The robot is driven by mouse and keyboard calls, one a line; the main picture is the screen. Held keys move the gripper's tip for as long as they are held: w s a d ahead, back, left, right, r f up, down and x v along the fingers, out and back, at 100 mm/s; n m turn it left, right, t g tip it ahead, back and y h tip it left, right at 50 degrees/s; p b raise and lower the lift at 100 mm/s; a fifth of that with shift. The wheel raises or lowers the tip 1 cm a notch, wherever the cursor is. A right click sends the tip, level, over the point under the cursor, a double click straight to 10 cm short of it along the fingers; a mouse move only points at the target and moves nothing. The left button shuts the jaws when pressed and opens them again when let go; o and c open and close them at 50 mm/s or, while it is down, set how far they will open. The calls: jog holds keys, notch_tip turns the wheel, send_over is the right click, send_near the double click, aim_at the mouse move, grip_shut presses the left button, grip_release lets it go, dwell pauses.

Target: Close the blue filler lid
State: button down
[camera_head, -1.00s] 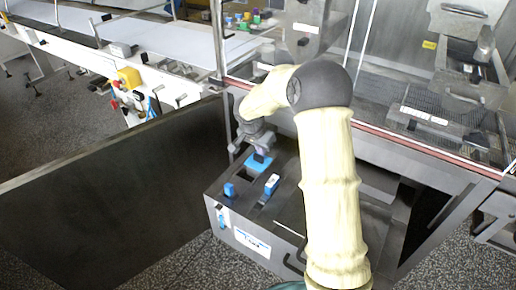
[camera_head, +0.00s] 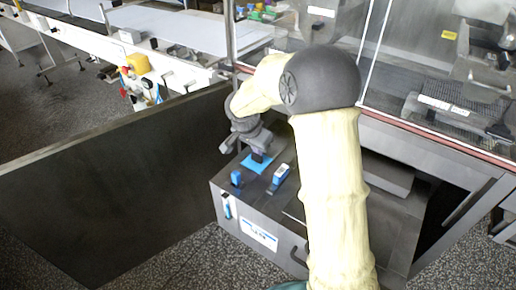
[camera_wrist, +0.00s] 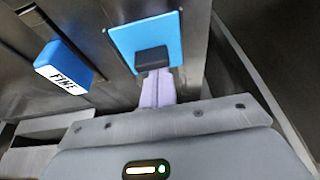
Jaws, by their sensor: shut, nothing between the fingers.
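The blue filler lid (camera_head: 251,166) is a light blue square plate on top of the dark metal cabinet (camera_head: 229,196). In the wrist view the lid (camera_wrist: 172,30) lies straight ahead, with its upper face turned to the camera. My gripper (camera_head: 260,157) points down at the lid, with its fingers shut and empty. In the wrist view the dark fingertips (camera_wrist: 152,62) overlap the lid's near edge and look to be at or very near its surface; I cannot tell if they touch. The lid looks roughly flat, but its hinge and underside are hidden.
A blue block labelled FINE (camera_wrist: 62,65) stands beside the lid; a smaller blue piece (camera_head: 236,178) is at the cabinet's left edge. A dark panel (camera_head: 120,180) stands left of the cabinet. A glazed machine (camera_head: 430,60) rises behind, with a conveyor (camera_head: 165,30) back left.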

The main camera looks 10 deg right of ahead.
jog(key=p+v, duration=0.2)
jog(key=v, duration=1.5)
jog(key=shift+s+a+p, duration=0.15)
jog(key=shift+p, duration=0.25)
jog(key=shift+r, duration=0.1)
jog(key=s+d+f+n+y, duration=0.1)
jog(key=s+d+f+n, duration=0.2)
jog(key=s, duration=0.3)
jog(key=s+d+f+n, duration=0.3)
jog(key=s+f, duration=0.2)
jog(key=s, duration=0.1)
jog(key=s+d+f+n+y, duration=0.1)
jog(key=s+d+f+n, duration=0.1)
jog(key=s+f, duration=0.2)
jog(key=shift+s+d+f+n+y, duration=0.1)
jog(key=shift+s+d+n+y, duration=0.1)
jog(key=shift+s, duration=0.55)
jog(key=shift+s+d+f+n+y, duration=0.1)
jog(key=shift+s+d+n, duration=0.1)
jog(key=shift+s, duration=0.5)
jog(key=w+p+v, duration=0.2)
jog(key=p+v, duration=0.8)
jog(key=w+r+p+v, duration=0.1)
jog(key=w+p+v, duration=0.1)
jog(key=p+v, duration=0.8)
jog(key=shift+w+r+p, duration=0.2)
jog(key=shift+r+p, duration=0.2)
jog(key=shift+p, duration=0.3)
